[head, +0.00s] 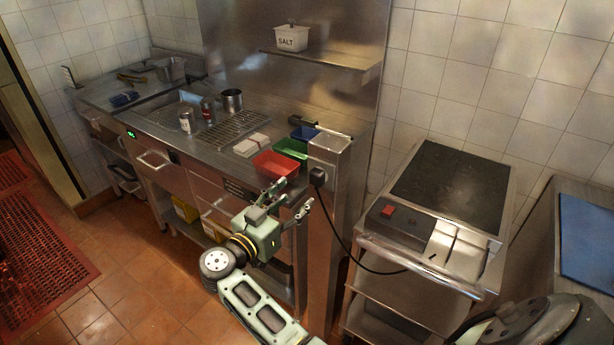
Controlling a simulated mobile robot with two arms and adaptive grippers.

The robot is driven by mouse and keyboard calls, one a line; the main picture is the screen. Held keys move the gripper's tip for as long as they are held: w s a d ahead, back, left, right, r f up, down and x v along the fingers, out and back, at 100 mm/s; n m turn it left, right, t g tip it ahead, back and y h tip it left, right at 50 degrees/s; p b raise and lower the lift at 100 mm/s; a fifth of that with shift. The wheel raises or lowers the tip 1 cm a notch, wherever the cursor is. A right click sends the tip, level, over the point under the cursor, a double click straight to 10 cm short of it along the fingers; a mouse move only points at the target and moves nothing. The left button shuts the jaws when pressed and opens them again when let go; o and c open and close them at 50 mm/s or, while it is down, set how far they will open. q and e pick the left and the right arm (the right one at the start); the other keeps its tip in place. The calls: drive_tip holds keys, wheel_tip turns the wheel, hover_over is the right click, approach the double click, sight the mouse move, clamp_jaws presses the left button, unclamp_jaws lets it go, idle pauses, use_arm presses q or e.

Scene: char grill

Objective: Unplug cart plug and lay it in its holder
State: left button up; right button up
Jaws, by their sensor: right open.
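The black cart plug (318,176) sits in an outlet on the steel post at the end of the counter. Its black cord (345,245) hangs down and runs right to the cart (375,245). The cart carries a dark cooking plate and a red switch. A slotted light metal piece (455,243) is at its front right; I cannot tell if this is the holder. My right gripper (291,199) is open and empty, left of and slightly below the plug, apart from it. My left gripper is not in view.
Red (276,165), green (291,149) and blue bins stand on the counter end, close behind my right gripper. Cans, a pot and a grill rack (232,129) are farther left. A blue-topped surface (588,235) stands at the right.

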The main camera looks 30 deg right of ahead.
sight(314, 180)
drive_tip(key=shift+d, duration=0.1)
drive_tip(key=b+x, duration=0.2)
drive_tip(key=x, duration=0.2)
drive_tip(key=shift+w+d+f, duration=0.1)
drive_tip(key=shift+d+f, duration=0.05)
drive_tip(key=shift+d, duration=0.1)
drive_tip(key=shift+r+p+x, duration=0.25)
drive_tip(key=shift+p+x, duration=0.1)
drive_tip(key=shift+x, duration=1.85)
drive_tip(key=shift+f, duration=0.15)
drive_tip(key=shift+p, duration=0.45)
drive_tip(key=shift+p, duration=0.3)
